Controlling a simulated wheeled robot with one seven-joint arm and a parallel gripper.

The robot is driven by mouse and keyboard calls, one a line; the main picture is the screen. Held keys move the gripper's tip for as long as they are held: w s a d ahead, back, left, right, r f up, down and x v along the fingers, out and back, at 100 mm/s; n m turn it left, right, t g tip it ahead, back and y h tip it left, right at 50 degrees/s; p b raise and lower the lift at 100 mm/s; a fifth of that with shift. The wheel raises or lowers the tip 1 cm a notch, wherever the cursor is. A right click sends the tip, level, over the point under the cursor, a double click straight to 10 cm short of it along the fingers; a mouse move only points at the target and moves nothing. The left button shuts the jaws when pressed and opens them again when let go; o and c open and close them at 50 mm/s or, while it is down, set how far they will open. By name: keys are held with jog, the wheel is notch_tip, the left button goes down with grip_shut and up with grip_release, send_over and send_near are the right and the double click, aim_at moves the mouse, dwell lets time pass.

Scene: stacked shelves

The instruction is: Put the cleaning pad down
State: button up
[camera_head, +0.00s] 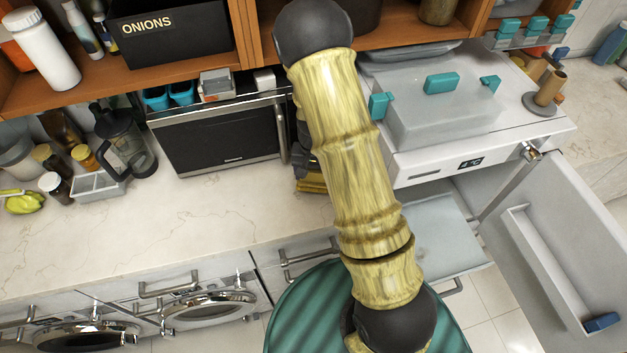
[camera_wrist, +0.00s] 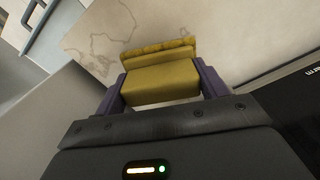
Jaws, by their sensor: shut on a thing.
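The cleaning pad (camera_wrist: 160,84) is a yellow block with a rougher, darker yellow edge on its far side. It sits between the two purple fingers of my gripper (camera_wrist: 163,80), which is shut on it. In the head view a bit of the yellow pad (camera_head: 311,186) shows beside the arm, low over the marble counter (camera_head: 220,210), just right of the microwave. My arm hides most of my gripper there. I cannot tell whether the pad touches the counter.
The microwave (camera_head: 225,135) stands close on the left and a white fridge unit (camera_head: 480,140) on the right, with its door (camera_head: 560,240) open. A wooden shelf (camera_head: 180,80) runs above. The counter's front left is clear; a blender (camera_head: 122,145) and jars stand farther left.

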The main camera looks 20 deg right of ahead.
aim_at(315, 182)
jog(key=shift+d+f, duration=0.1)
jog(key=shift+d, duration=0.15)
jog(key=shift+s, duration=0.1)
jog(key=shift+f, duration=0.25)
jog(key=shift+a+f+p, duration=0.1)
jog(key=shift+f+p, duration=0.5)
jog(key=shift+f, duration=1.2)
jog(key=shift+f, duration=0.2)
jog(key=o, duration=1.2)
jog(key=shift+r, duration=0.15)
